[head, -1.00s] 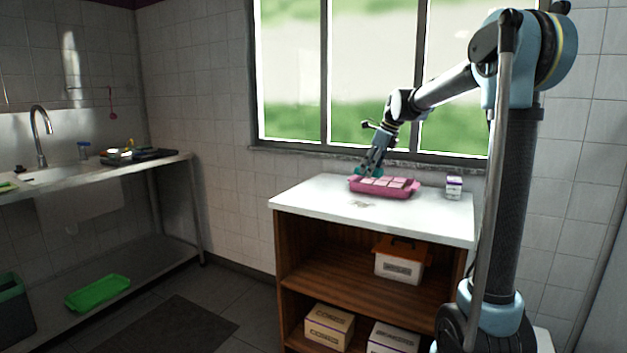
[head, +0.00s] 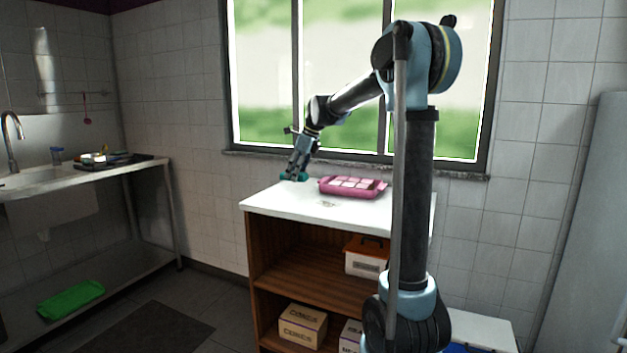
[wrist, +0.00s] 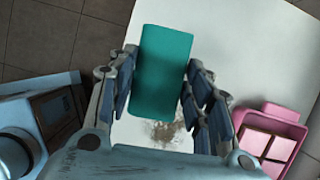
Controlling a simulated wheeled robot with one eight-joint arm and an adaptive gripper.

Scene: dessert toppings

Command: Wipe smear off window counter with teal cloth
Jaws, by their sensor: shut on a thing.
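The teal cloth (wrist: 160,85) is a flat rectangle held between the fingers of my gripper (head: 296,173). In the head view the cloth (head: 290,177) shows only as a small teal patch at the fingertips, over the back left part of the white window counter (head: 275,205). Whether it touches the counter cannot be told. In the wrist view the smear (wrist: 166,131) is just beyond the cloth's lower edge, between the fingers.
A pink tray (head: 329,191) with pale squares stands right of my gripper, close to the smear. The window sill (head: 260,154) and wall run behind the counter. Boxes (head: 303,326) sit on the shelves below. The counter's front left is clear.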

